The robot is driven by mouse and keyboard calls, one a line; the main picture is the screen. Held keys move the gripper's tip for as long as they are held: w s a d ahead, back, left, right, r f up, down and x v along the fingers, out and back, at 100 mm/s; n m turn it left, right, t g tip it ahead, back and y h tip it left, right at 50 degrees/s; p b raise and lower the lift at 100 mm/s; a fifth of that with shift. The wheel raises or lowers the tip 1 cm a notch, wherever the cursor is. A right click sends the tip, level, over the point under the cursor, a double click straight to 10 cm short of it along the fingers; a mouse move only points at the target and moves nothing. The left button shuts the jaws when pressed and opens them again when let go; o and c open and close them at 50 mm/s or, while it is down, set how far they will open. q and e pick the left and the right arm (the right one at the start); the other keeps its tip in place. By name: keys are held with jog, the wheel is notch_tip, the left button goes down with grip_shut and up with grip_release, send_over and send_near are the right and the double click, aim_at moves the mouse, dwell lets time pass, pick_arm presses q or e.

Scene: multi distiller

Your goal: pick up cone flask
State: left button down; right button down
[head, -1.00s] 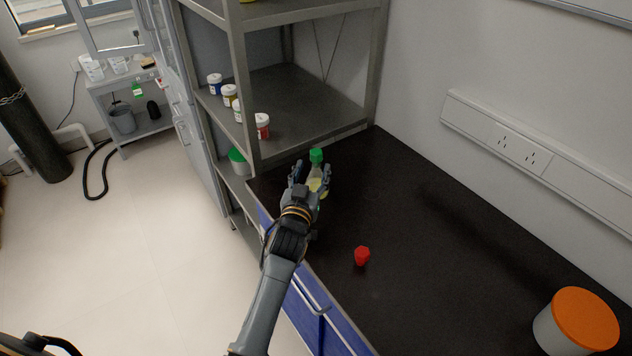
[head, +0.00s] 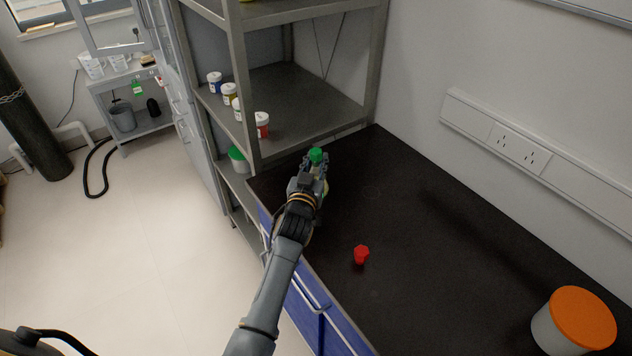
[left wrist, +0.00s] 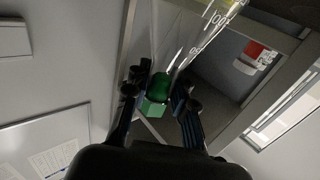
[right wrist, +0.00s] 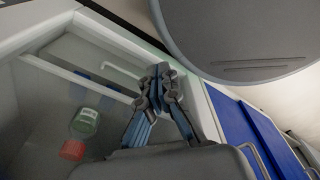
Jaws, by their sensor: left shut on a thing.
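The cone flask has clear glass, a green stopper (head: 316,155) and pale yellow contents. It stands at the far left of the dark bench top, beside the shelf unit. My left gripper (head: 313,172) is shut on the flask near its neck and hides much of its body. In the left wrist view, the green stopper (left wrist: 157,88) shows between the two fingers (left wrist: 165,82), with clear, marked glass above it. In the right wrist view, my right gripper (right wrist: 162,88) has its fingertips together and holds nothing. It is away from the flask.
A red stopper-like piece (head: 361,255) lies on the black bench top (head: 430,220). A tub with an orange lid (head: 584,317) stands at the right. Metal shelves (head: 310,95) with several small jars rise next to the flask.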

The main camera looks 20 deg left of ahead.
aim_at(315, 156)
pick_arm(q)
jog(key=shift+r, duration=0.1)
jog(key=shift+r, duration=0.45)
notch_tip(315, 156, up, 2)
jog(key=shift+b, duration=0.3)
jog(key=s+r, duration=1)
jog(key=s, duration=0.4)
jog(key=shift+a+b, duration=0.2)
jog(key=shift+b, duration=0.25)
